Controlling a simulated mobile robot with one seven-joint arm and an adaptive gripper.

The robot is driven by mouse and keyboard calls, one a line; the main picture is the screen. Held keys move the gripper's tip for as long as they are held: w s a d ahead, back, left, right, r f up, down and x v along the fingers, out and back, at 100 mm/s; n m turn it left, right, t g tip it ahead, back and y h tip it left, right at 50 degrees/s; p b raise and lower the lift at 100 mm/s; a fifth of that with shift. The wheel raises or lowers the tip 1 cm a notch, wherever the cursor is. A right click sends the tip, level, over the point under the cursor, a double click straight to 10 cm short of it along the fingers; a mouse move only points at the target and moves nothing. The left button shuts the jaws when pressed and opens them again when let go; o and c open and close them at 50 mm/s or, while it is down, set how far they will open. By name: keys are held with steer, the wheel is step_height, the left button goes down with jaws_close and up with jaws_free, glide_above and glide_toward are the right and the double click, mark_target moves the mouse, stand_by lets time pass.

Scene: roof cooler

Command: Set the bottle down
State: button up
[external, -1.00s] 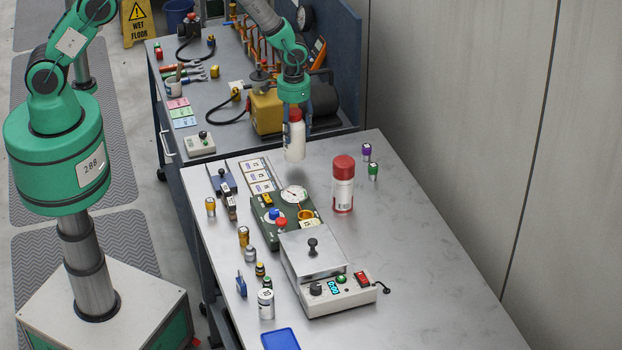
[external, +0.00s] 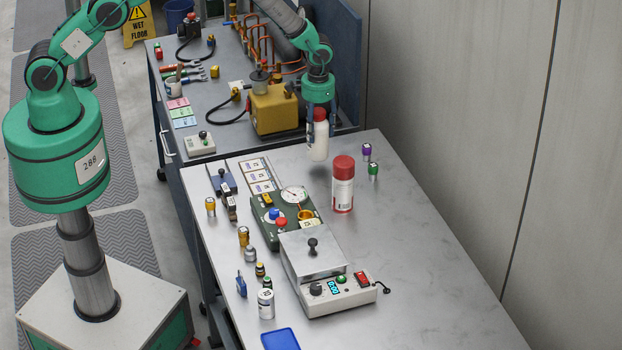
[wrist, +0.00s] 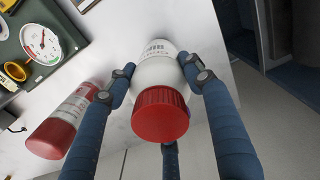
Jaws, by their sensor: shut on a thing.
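A white bottle with a red cap (external: 319,146) hangs upright in my gripper (external: 319,130), over the far end of the front metal table (external: 420,270). The bottle appears to be above the tabletop, but the exact gap is hard to tell. A larger red-capped can (external: 343,185) stands upright just in front of it; it also shows at the left in the wrist view (wrist: 70,120).
A green gauge unit (external: 275,215) and a white device with a metal lid (external: 315,270) stand left of the can. Small purple-capped (external: 366,152) and green-capped (external: 373,171) vials stand to its right. The table's right side is clear. Behind is a second bench with a yellow pump (external: 274,110).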

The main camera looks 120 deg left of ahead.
mark_target(318, 111)
steer(key=shift+f, duration=0.1)
steer(key=shift+f+p, duration=0.45)
steer(key=shift+f, duration=1.25)
steer(key=shift+f, duration=0.1)
steer(key=o, duration=1.2)
steer(key=shift+c, duration=0.2)
steer(key=shift+r+b, duration=1)
steer(key=shift+r, duration=5.15)
